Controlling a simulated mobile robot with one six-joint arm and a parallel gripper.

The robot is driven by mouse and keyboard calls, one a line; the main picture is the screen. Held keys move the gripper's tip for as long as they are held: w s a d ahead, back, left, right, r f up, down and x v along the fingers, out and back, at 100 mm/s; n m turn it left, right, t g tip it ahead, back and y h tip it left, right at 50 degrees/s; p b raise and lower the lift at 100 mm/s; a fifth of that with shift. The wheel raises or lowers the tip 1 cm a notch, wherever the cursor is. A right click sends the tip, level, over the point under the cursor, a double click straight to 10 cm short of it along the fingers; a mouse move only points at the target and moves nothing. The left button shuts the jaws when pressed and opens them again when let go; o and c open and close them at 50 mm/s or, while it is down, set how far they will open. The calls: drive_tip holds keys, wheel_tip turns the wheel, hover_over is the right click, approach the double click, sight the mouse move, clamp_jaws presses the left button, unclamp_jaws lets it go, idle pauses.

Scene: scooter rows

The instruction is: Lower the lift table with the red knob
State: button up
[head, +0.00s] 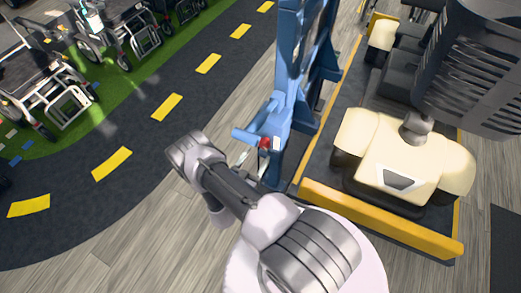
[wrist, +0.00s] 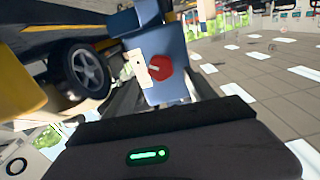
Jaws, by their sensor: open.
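The red knob (head: 265,142) is on the blue lift column (head: 299,70), low on its near side, beside a white label. In the wrist view the red knob (wrist: 160,67) shows on the face of the blue housing (wrist: 168,42), next to the white plate. My gripper (wrist: 163,92) is open, its dark fingers apart below the knob in the wrist view, with nothing seen between them touching the knob. In the head view the fingers are not clearly visible near my arm. The lift table (head: 385,222) has a dark deck with yellow edges and carries a cream scooter (head: 405,155).
A blue handle (head: 248,136) sticks out left of the knob. A dark wheel (wrist: 88,70) is at left in the wrist view. Wheelchairs (head: 45,85) stand on green floor at upper left. A dark road strip (head: 135,130) and wood floor lie open to the left.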

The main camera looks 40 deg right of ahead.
sight(263, 146)
drive_tip(key=b+x, duration=0.1)
drive_tip(key=x, duration=0.4)
drive_tip(key=c, duration=1.4)
